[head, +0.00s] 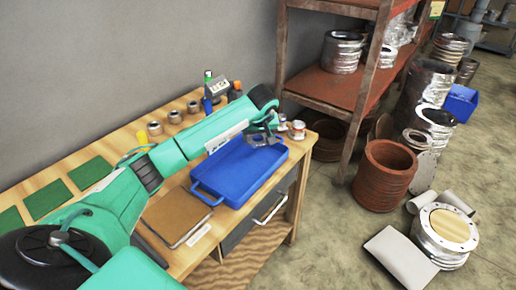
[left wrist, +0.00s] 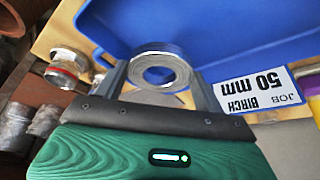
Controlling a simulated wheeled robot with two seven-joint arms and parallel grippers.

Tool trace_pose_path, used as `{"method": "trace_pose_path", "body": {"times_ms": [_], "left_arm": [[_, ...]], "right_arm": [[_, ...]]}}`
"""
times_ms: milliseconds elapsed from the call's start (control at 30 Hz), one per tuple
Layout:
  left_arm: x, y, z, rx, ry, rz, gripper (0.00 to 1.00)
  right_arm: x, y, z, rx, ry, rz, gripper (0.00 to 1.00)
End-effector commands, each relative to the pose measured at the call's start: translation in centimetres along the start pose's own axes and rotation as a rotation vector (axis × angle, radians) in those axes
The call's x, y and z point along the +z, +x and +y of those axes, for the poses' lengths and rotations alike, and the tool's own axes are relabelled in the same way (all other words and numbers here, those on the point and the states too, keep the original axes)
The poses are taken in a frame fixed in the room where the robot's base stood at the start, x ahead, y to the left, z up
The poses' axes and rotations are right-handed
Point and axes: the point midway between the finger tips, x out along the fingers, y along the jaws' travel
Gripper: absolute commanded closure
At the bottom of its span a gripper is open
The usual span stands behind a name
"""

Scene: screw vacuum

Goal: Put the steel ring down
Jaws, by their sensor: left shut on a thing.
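The steel ring (left wrist: 183,68) is a short, shiny ring with a wide hole, held between the two fingers of my left gripper (left wrist: 160,80) in the left wrist view. In the head view my left gripper (head: 268,131) is at the far end of the blue tray (head: 236,170), with the ring (head: 257,141) small and partly hidden there. The blue tray (left wrist: 225,25) also fills the upper part of the left wrist view behind the ring. I cannot tell whether the ring touches the tray. My right gripper is not in view.
A white card reading "BIRCH 50 mm" (left wrist: 262,90) is beside the gripper. A red-banded metal part (left wrist: 68,68) stands near the tray. Several metal rings (head: 155,128) line the bench's back. A brown board (head: 175,217) lies left of the tray. Most of the tray is bare.

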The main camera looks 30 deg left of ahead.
Motion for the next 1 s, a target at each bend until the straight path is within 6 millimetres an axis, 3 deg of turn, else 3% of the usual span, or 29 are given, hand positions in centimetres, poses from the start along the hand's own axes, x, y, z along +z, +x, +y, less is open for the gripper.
{"method": "trace_pose_path", "body": {"times_ms": [267, 500, 933, 967, 1000], "left_arm": [[0.7, 1.8, 0.0, 0.002, 0.000, 0.001, 0.69], [2.0, 4.8, 0.0, 0.002, -0.001, 0.000, 0.69], [2.1, 5.2, 0.0, 0.002, -0.001, 0.003, 0.69], [2.1, 5.3, 0.0, 0.001, 0.000, 0.002, 0.24], [2.1, 5.3, 0.0, 0.001, 0.000, 0.001, 0.16]], "right_arm": [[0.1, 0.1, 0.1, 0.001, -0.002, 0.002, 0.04], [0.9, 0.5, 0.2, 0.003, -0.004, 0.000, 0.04], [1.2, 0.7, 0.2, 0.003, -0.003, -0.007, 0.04], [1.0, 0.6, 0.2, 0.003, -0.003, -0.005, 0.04], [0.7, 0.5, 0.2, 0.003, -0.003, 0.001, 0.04]]}}
